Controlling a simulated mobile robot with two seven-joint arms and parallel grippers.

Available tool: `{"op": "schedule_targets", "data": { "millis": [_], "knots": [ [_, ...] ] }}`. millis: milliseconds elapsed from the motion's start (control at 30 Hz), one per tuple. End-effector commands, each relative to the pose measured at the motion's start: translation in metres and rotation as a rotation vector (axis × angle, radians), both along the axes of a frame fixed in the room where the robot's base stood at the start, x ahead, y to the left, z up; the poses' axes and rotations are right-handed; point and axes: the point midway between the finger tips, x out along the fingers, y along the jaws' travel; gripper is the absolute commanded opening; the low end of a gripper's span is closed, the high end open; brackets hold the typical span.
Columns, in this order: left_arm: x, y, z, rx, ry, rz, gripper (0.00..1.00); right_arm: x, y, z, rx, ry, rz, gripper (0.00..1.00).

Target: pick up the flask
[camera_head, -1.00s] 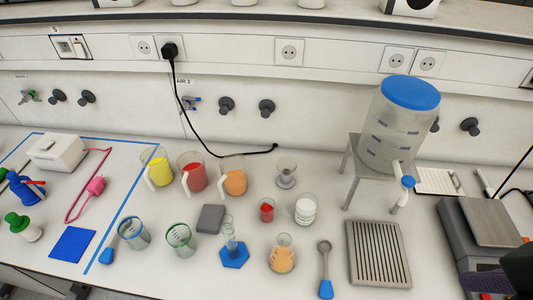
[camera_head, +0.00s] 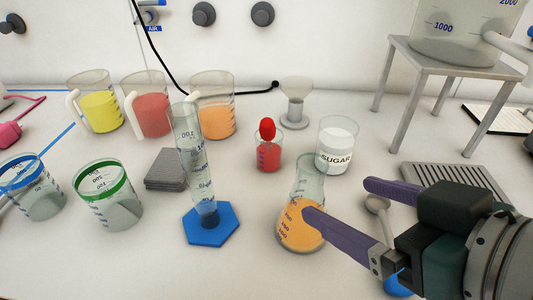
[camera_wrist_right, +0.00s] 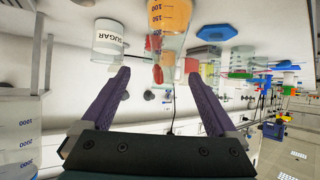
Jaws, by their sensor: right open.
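The flask (camera_head: 300,228) is a clear conical glass with orange liquid, standing upright on the white bench in the head view. In the right wrist view the flask (camera_wrist_right: 170,14) shows upside down at the top, beyond and roughly between the fingertips. My right gripper (camera_head: 338,197) is open, with purple fingers. In the head view one fingertip overlaps the flask's right side; the other is farther back and right. I cannot tell whether that fingertip touches the glass. My left gripper is in neither current view.
A measuring cylinder on a blue base (camera_head: 212,226) stands left of the flask. A sugar beaker (camera_head: 336,158) and a small red-filled beaker (camera_head: 268,158) stand behind it. A spoon (camera_head: 377,206) lies partly behind my right gripper. Green-rimmed beaker (camera_head: 112,208) is at left.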

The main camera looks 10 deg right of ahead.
Motion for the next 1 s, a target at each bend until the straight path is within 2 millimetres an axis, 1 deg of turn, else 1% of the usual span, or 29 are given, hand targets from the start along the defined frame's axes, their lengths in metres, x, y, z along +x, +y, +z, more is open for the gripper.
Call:
{"op": "schedule_targets", "data": {
  "millis": [33,100,200,400,633,833,900,1000],
  "knots": [
    [0.000,0.000,-0.017,0.000,0.000,0.000,0.48,0.001,0.001,-0.016,0.006,-0.013,0.007,0.94],
    [0.000,0.000,-0.021,0.000,-0.001,0.000,0.48,0.003,0.003,-0.019,0.014,-0.025,0.014,0.94],
    [0.000,0.000,-0.023,0.000,-0.001,0.000,0.48,0.009,0.006,-0.022,0.018,-0.032,0.018,0.94],
    [0.000,0.000,-0.025,-0.001,-0.001,0.001,0.48,0.034,0.014,-0.034,0.018,-0.032,0.016,0.94],
    [0.000,-0.001,-0.027,-0.006,-0.001,0.003,0.48,0.050,0.021,-0.043,0.018,-0.031,0.017,0.94],
    [0.000,-0.003,-0.033,-0.011,-0.001,0.007,0.48,0.075,0.032,-0.059,0.015,-0.031,0.017,0.94],
    [0.000,-0.003,-0.034,-0.011,-0.001,0.007,0.48,0.081,0.034,-0.062,0.017,-0.031,0.018,0.94],
    [0.000,-0.003,-0.034,-0.011,-0.001,0.007,0.48,0.084,0.035,-0.064,0.017,-0.030,0.019,0.94]
  ]
}}
